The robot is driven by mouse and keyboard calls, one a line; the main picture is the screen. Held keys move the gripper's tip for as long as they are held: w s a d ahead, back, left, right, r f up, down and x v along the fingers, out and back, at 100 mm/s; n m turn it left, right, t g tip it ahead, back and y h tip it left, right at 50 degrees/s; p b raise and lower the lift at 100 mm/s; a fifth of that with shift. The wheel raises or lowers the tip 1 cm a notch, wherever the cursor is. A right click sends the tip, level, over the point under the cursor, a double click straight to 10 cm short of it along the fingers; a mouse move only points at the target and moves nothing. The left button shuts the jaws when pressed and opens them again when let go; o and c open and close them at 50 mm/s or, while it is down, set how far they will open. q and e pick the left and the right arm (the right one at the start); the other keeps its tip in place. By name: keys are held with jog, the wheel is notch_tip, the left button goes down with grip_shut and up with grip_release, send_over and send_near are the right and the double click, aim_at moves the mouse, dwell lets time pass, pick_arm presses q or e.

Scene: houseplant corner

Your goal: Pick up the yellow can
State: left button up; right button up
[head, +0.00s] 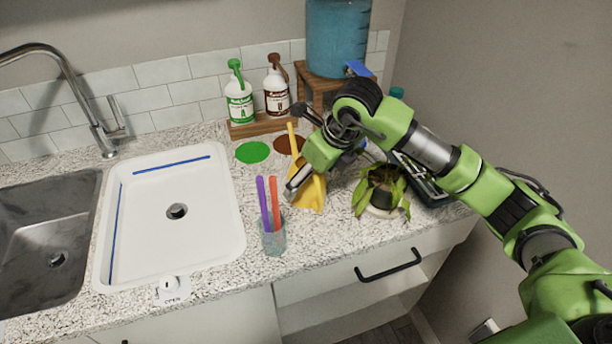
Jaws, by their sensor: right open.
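The yellow can (313,196) stands on the speckled counter, right of the cup with the coloured sticks. Its long thin yellow upper part (292,138) rises behind my gripper. My right gripper (291,188) reaches in from the right and covers much of the can's upper part. Its fingers point down and left, at the can's left side. The jaws are open. Whether a finger touches the can cannot be told. My left gripper is not in view.
A drooping potted plant (382,187) stands close right of the can. A clear cup (273,238) with purple and orange sticks is at front left. Behind are green and brown discs (252,152), two bottles (239,101) and a blue water tank (337,40). A white tray (228,232) lies left.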

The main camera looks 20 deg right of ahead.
jog(key=x, duration=0.3)
jog(key=shift+w+f, duration=0.1)
jog(key=shift+w, duration=0.1)
jog(key=c, duration=1.4)
jog(key=shift+o, duration=0.2)
